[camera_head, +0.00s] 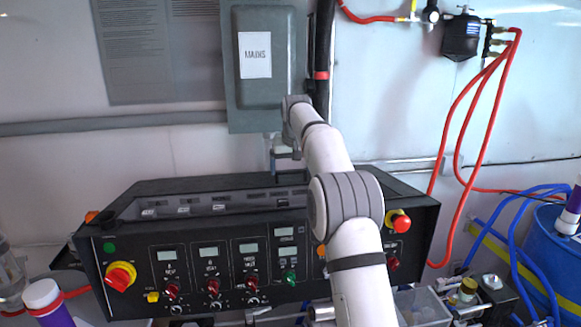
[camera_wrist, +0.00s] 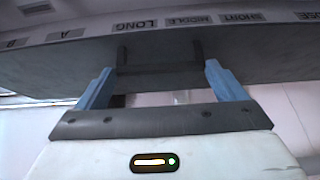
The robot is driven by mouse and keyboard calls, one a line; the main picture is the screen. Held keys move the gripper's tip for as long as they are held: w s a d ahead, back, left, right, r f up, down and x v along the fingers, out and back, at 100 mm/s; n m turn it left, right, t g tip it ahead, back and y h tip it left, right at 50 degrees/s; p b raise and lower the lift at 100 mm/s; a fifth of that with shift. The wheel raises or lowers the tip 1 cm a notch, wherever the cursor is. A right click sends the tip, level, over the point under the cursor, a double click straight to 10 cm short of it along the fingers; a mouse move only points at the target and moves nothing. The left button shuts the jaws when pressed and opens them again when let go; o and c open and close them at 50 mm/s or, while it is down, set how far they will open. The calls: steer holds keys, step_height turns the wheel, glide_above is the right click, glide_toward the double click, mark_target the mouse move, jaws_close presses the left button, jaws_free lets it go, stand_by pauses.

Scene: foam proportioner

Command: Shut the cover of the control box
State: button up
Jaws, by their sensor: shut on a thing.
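The control box (camera_head: 130,255) is a black console with displays, knobs and a sloping front panel. Its dark cover (camera_head: 150,187) shows along the top rear edge, and a recessed strip with small labels is visible in front of it, so the cover stands open. In the wrist view the cover (camera_wrist: 270,62) fills the upper part as a dark panel with a black handle (camera_wrist: 160,69). My gripper (camera_wrist: 159,72) has its blue fingers at both ends of this handle and is shut on it.
A grey mains box (camera_head: 265,75) hangs on the wall just behind my gripper. Red hoses (camera_head: 480,110) hang at the right, above a blue drum (camera_head: 555,250). A red emergency knob (camera_head: 400,222) sits at the console's right.

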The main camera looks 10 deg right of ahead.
steer(key=shift+s+b, duration=0.3)
steer(key=shift+b, duration=0.15)
steer(key=s+r+b, duration=0.3)
steer(key=s+b, duration=0.5)
steer(key=s, duration=0.7)
steer(key=shift+s+b, duration=0.3)
steer(key=shift+b, duration=0.1)
steer(key=shift+f, duration=0.1)
steer(key=o, duration=1)
steer(key=shift+o, duration=0.5)
steer(key=shift+s, duration=0.2)
steer(key=shift+w+r, duration=0.1)
steer(key=shift+r, duration=0.1)
steer(key=v, duration=0.7)
steer(key=shift+s+r, duration=0.25)
steer(key=shift+r, duration=0.05)
